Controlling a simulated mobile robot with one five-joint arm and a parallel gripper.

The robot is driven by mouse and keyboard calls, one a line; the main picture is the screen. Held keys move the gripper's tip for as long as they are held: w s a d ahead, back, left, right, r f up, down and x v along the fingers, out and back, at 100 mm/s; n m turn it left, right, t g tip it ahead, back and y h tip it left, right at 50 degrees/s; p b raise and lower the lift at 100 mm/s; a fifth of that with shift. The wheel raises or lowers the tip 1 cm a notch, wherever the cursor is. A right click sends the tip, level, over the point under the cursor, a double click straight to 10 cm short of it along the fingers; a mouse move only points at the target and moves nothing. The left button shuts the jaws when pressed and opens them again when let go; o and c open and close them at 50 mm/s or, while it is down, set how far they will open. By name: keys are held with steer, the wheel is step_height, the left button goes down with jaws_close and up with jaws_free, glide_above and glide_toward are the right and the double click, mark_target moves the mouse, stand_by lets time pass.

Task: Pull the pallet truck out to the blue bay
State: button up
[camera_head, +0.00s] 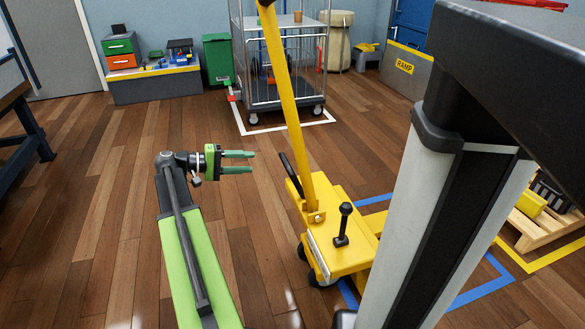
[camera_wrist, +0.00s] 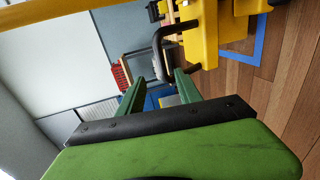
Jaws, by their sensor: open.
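The yellow pallet truck (camera_head: 350,255) stands right of centre in the head view, its tall yellow tiller (camera_head: 285,110) leaning up and to the left. A black knob lever (camera_head: 344,222) and a black curved bar (camera_head: 290,172) are on its body. Blue floor tape (camera_head: 484,296) shows beside and behind the truck; my column hides part of both. My gripper (camera_head: 253,162) is open and empty, left of the truck, with its green fingers pointing right toward it. In the wrist view, the black bar (camera_wrist: 157,45) and yellow truck body (camera_wrist: 205,35) are beyond the open fingers (camera_wrist: 158,76).
A wire cage trolley (camera_head: 283,75) stands on a white-taped outline at the back. A wooden pallet (camera_head: 545,225) stands by yellow tape at the right. A workbench (camera_head: 20,105) is at the left edge. The wooden floor at left centre is clear.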

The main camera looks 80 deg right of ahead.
steer(key=b+x, duration=0.3)
steer(key=x, duration=1.4)
steer(key=shift+f, duration=0.1)
jaws_close()
stand_by(0.6)
